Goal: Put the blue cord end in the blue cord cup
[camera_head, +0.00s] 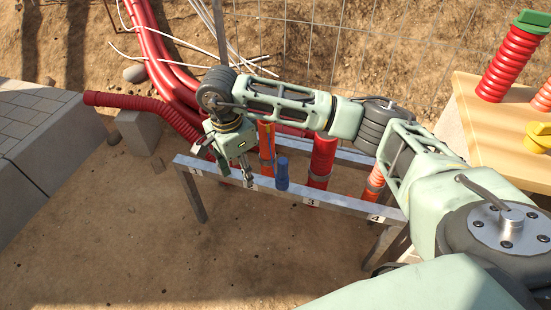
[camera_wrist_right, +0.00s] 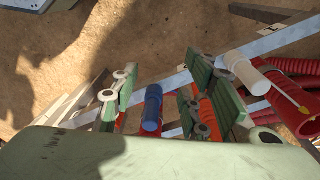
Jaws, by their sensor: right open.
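A short blue cylinder (camera_head: 282,174) stands upright at the metal rack's front rail, left of the number 3 label. I cannot tell whether it is the blue cord end or the blue cord cup, and no second blue piece shows clearly. My right gripper (camera_head: 247,174) points down over the rack, left of the blue cylinder in the head view. In the right wrist view my right gripper (camera_wrist_right: 160,92) is open, and the blue cylinder (camera_wrist_right: 152,108) appears between its fingers, with no visible grip on it. My left gripper is out of view.
The metal rack (camera_head: 345,203) has orange and red tubes behind its rail. Red corrugated pipes (camera_head: 140,103) lie behind. A white cylinder (camera_wrist_right: 247,73) shows in the right wrist view. A wooden table (camera_head: 480,125) stands right; a paved block (camera_head: 35,140) lies left. Front ground is clear.

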